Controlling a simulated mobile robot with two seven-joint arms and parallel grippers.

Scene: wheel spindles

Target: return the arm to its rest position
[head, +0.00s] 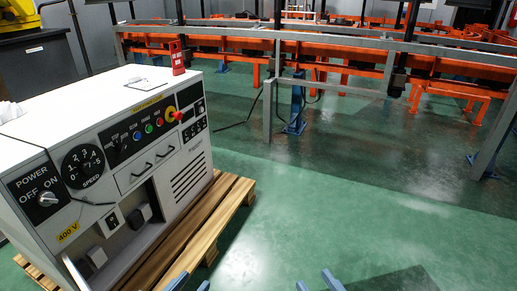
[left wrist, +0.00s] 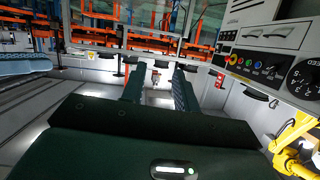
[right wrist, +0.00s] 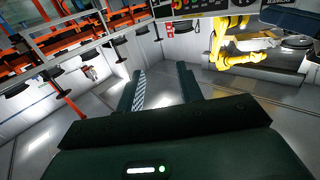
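My left gripper (head: 190,283) shows only as blue-grey fingertips at the bottom edge of the head view. In the left wrist view, its two dark fingers (left wrist: 158,88) stand apart with nothing between them. My right gripper (head: 317,283) also shows only as fingertips at the bottom edge, right of the left one. In the right wrist view, its fingers (right wrist: 160,88) stand apart and empty. Both grippers are apart from each other and touch nothing visible. The arms behind them are out of the head view.
A white control cabinet (head: 152,126) with knobs and buttons stands on a wooden pallet (head: 226,208) at left. Grey railings and orange frames (head: 350,52) run across the back. The green floor (head: 370,215) is clear.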

